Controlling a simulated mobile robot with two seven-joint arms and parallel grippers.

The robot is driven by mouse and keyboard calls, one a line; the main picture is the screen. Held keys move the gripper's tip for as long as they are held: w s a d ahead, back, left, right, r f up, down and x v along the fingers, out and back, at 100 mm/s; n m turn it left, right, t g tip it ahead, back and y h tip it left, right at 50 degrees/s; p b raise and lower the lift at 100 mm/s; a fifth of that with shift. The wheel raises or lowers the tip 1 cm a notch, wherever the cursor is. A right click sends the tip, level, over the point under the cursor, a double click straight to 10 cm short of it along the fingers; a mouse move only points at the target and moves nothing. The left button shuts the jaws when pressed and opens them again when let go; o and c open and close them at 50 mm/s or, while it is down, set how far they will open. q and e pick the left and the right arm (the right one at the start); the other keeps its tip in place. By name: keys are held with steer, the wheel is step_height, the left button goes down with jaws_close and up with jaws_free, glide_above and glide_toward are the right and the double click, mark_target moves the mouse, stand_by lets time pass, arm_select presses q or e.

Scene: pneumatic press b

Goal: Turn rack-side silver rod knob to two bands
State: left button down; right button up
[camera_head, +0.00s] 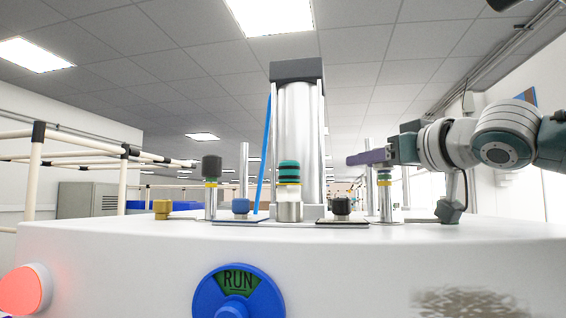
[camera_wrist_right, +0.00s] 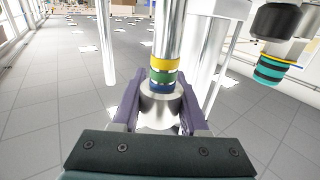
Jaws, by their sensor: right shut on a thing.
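My right gripper (camera_head: 368,157) comes in from the right and its purple fingers are closed around the top of the right-hand rod (camera_head: 385,203). In the right wrist view, the gripper (camera_wrist_right: 160,106) has one finger on each side of a silver knob (camera_wrist_right: 158,113). Yellow, green and blue bands (camera_wrist_right: 162,77) show on the rod beside the knob, the blue one nearest it. In the head view the fingers hide the knob, and the coloured bands (camera_head: 384,177) show just below them. My left gripper is not in view.
A large silver cylinder (camera_head: 297,125) with a teal-and-black knob (camera_head: 289,172) before it stands mid-table. A dark-knobbed rod (camera_head: 211,168) stands at left. Small yellow (camera_head: 162,209), blue (camera_head: 241,206) and black (camera_head: 341,206) knobs sit low on the white housing (camera_head: 120,245). A blue RUN dial (camera_head: 237,295) is in front.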

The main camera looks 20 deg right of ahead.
jaws_close()
steer(key=shift+d+f+m+h+b, duration=0.1)
steer(key=shift+f+m+h+b, duration=0.15)
steer(key=shift+m+h+b, duration=0.5)
steer(key=m+h+b, duration=0.1)
steer(key=h+b, duration=0.2)
steer(key=m+h+b, duration=0.1)
steer(key=h, duration=0.1)
steer(key=shift+d+m+g, duration=0.35)
steer(key=shift+g, duration=0.05)
steer(key=m+g+h+b, duration=0.1)
steer(key=m+h+b, duration=0.1)
steer(key=h, duration=0.1)
steer(key=d+m+g+h, duration=0.1)
steer(key=h, duration=0.1)
steer(key=shift+s+m+g+b, duration=0.25)
steer(key=shift+m+g+b, duration=0.05)
steer(key=shift+m+b, duration=0.1)
steer(key=shift+s+d+r+m+g+h+b, duration=0.15)
steer(key=shift+m+g+h+b, duration=0.15)
steer(key=shift+m+g+h, duration=0.7)
steer(key=shift+s+d+r+m+g+h+p, duration=0.1)
steer(key=shift+s+d+m+g+h+p, duration=0.15)
steer(key=shift+m+g+h+p, duration=0.85)
steer(key=shift+s+d+r+m+g+h+p, duration=0.1)
steer(key=shift+s+m+g+h+p, duration=0.4)
steer(key=shift+g, duration=0.95)
steer(key=shift+d+r+m+g+h+p, duration=0.1)
steer(key=shift+d+m+g+h+p, duration=0.1)
steer(key=shift+m+g+h+p, duration=0.8)
